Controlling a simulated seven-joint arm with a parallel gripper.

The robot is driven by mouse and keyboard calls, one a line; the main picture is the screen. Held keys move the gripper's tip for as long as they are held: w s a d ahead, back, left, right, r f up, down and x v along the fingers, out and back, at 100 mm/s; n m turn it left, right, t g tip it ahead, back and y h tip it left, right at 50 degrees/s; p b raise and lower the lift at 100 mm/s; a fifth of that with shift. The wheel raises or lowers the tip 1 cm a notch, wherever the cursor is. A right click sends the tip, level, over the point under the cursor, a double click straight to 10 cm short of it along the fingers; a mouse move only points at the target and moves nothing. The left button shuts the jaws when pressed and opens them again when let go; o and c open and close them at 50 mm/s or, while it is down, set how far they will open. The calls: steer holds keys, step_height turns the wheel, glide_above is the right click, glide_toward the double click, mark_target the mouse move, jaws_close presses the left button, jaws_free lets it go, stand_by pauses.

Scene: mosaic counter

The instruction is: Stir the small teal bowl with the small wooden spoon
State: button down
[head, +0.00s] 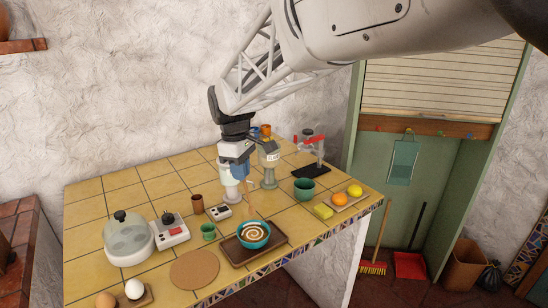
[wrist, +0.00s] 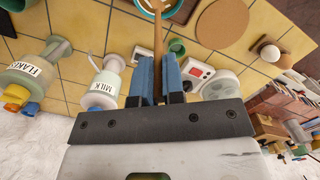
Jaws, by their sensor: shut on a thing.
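The small teal bowl (head: 268,236) sits on a dark tray near the counter's front edge, with a cream and brown swirl inside. Its rim also shows at the top of the wrist view (wrist: 178,8). My gripper (wrist: 158,62) is shut on the wooden spoon (wrist: 158,35), its blue fingers on both sides of the handle. In the head view my gripper (head: 242,172) is behind and above the bowl. The spoon points down toward the bowl; in the wrist view its far end reaches the bowl's opening. I cannot tell whether it touches the contents.
A milk bottle (wrist: 102,82) and a flakes dispenser (wrist: 32,72) stand close to my gripper. A green cup (head: 208,232), a brown cup (head: 197,204) and a white device (head: 172,232) are left of the bowl. A round cork mat (head: 194,270) lies bare.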

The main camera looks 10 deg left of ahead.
step_height(320, 180, down, 9)
stand_by(1.3)
